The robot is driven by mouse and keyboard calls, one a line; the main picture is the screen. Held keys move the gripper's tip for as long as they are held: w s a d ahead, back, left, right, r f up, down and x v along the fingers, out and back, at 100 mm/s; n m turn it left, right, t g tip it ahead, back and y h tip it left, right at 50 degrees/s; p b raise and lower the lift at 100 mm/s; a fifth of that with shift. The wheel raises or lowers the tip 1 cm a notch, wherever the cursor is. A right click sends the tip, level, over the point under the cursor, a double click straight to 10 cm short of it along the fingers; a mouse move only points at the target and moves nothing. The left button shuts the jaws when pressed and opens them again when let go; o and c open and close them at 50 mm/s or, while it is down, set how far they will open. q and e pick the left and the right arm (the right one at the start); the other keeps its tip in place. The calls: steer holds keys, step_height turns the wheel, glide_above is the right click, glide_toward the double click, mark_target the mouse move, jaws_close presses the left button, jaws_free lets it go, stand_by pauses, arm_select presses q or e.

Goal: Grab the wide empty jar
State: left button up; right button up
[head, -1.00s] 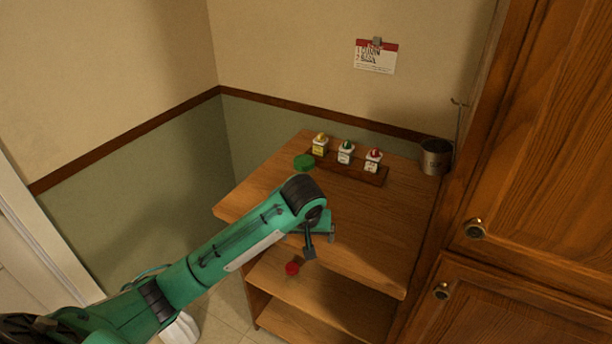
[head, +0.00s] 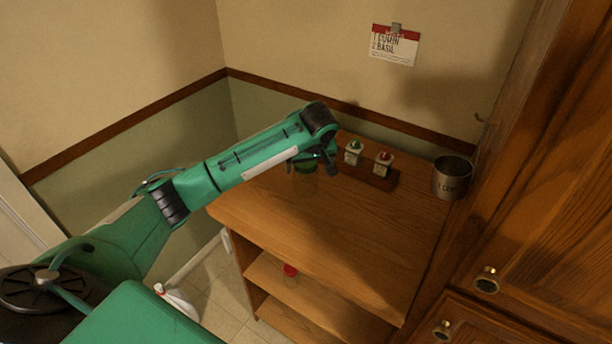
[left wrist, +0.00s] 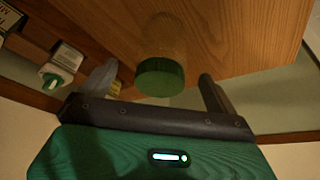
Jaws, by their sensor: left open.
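A wide clear jar with a green lid (head: 306,168) stands on the top board of the wooden shelf unit, partly hidden by my left gripper in the head view. Its glass looks empty. In the left wrist view the green lid (left wrist: 160,78) lies between the two fingers in the picture, with the clear body beyond it. My left gripper (head: 314,162) is open at the jar. In the left wrist view its fingers (left wrist: 158,85) show a gap on each side of the lid; I cannot tell how deep the jar is between them. My right gripper is not in view.
A wooden rack (head: 374,175) with small spice jars stands just right of the jar. A metal cup (head: 452,178) is at the back right by the cabinet (head: 550,200). The top board's front (head: 330,240) is clear.

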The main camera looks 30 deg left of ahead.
arm_select(q)
steer(key=shift+p+x, duration=0.3)
steer(key=shift+x, duration=0.65)
steer(key=x, duration=0.2)
steer(key=p+x, duration=0.1)
steer(key=shift+w+a+f, duration=0.2)
steer(key=shift+a+f, duration=0.05)
steer(key=shift+a, duration=0.15)
steer(key=shift+w+a+f+p, duration=0.1)
steer(key=shift+f+p, duration=0.25)
steer(key=shift+f, duration=0.1)
steer(key=c, duration=1)
steer(key=shift+c, duration=0.9)
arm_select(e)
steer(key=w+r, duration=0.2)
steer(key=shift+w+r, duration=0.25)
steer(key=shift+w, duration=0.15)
